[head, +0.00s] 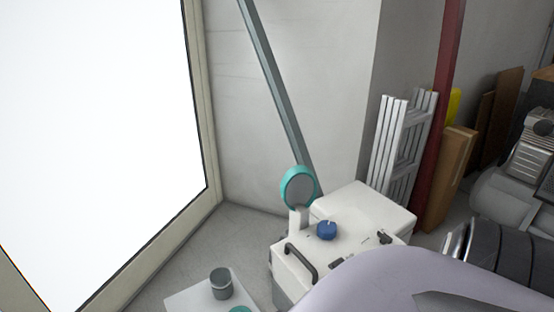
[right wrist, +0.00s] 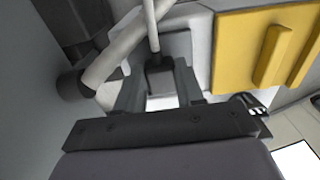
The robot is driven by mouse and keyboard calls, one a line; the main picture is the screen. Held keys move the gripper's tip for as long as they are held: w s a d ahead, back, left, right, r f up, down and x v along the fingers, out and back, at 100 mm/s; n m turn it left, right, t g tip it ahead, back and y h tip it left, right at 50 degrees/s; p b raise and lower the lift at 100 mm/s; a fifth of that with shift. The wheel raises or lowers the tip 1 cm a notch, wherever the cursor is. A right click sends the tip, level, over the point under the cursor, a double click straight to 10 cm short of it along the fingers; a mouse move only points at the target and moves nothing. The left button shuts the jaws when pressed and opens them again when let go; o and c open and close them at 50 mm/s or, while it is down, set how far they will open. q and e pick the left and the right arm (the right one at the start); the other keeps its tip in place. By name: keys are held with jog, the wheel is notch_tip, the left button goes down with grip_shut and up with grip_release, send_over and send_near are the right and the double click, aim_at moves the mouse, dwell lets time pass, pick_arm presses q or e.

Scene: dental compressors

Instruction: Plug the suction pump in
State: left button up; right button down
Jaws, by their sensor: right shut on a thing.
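In the right wrist view, my right gripper (right wrist: 158,88) is shut on a small dark grey plug (right wrist: 160,77), with a thin white cable (right wrist: 153,28) running up from it. A pale surface lies just beyond the plug. I cannot tell whether the plug touches it, and no socket can be made out. In the head view, a white boxy unit (head: 365,208) with a blue knob (head: 326,230) and a black handle stands on the floor. It may be the suction pump. My right arm covers its lower right part. My left gripper is not in view.
A yellow panel (right wrist: 257,50) with a raised bar and a thick pale pipe (right wrist: 115,62) flank the right gripper. In the head view, a white ladder (head: 395,150) leans by a red post (head: 440,120). A grey cup (head: 221,284) stands at the bottom.

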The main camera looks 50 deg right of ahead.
jog(key=shift+p, duration=0.3)
jog(key=shift+f, duration=0.15)
dwell(0.5)
jog(key=c, duration=0.6)
grip_release()
